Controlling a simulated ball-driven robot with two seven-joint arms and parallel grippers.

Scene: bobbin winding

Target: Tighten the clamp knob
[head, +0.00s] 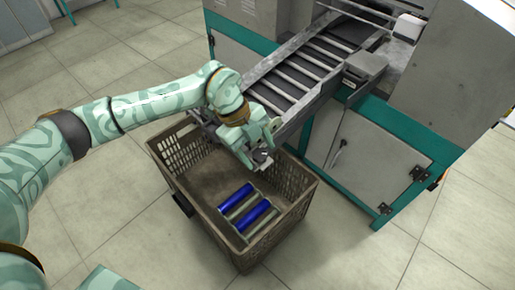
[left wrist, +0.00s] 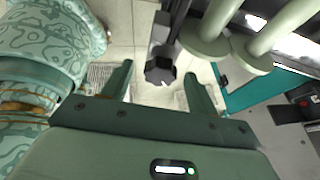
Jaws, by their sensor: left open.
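The clamp knob (left wrist: 160,72) is a dark, faceted knob on the end of a dark post in the left wrist view. My left gripper (left wrist: 158,78) is open, with one finger on each side of the knob and a visible gap to both. I cannot tell how deep the knob sits between the fingers. In the head view my left gripper (head: 261,160) is at the lower end of the chute (head: 300,75), above the crate. The knob is not clear there, with the gripper over it. My right gripper is not in view.
A brown plastic crate (head: 172,190) stands on the floor below the gripper, holding blue bobbins (head: 236,197) and pale ones. The grey and teal machine cabinet (head: 375,155) stands to the right. Pale rollers (left wrist: 285,25) are close to the gripper's right. Floor at left is clear.

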